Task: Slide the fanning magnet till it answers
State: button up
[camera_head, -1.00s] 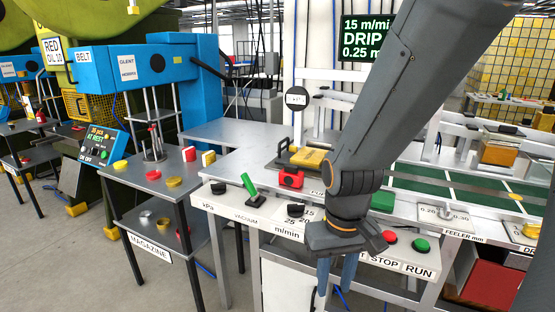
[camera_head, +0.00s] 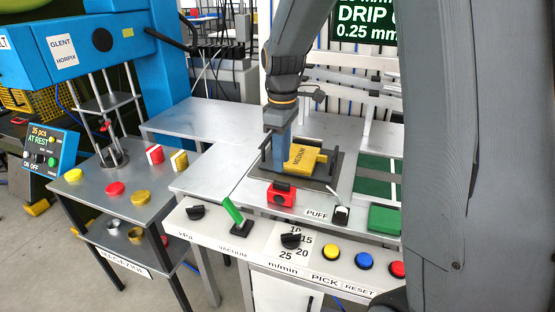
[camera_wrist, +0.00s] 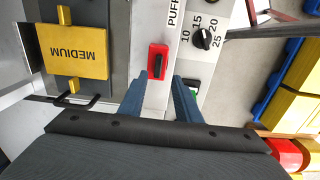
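A red block with a black slot or knob (camera_head: 281,194) sits on the bench beside a dark fixture (camera_head: 325,182) that bears a yellow block marked MEDIUM (camera_head: 303,156). I cannot tell for sure which part is the fanning magnet. In the wrist view, the red block (camera_wrist: 158,61) lies just beyond my two fingertips, roughly in line with the gap. The yellow MEDIUM block (camera_wrist: 76,52) is to its left. My gripper (camera_head: 278,166) points down behind the red block, at the left of the yellow one. Its fingers are apart and empty (camera_wrist: 160,90).
In front are a green lever (camera_head: 233,211), a black speed knob (camera_head: 291,241) and coloured buttons (camera_head: 364,261). A PUFF switch (camera_head: 341,213) is to the right. The bench at the back left is clear.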

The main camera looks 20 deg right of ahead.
aim_at(282, 183)
jog(key=shift+w+f, duration=0.15)
jog(key=shift+w, duration=0.1)
notch_tip(282, 183, down, 7)
jog(key=shift+f+p, duration=0.15)
jog(key=shift+p, duration=0.8)
jog(key=shift+s, duration=0.1)
grip_shut()
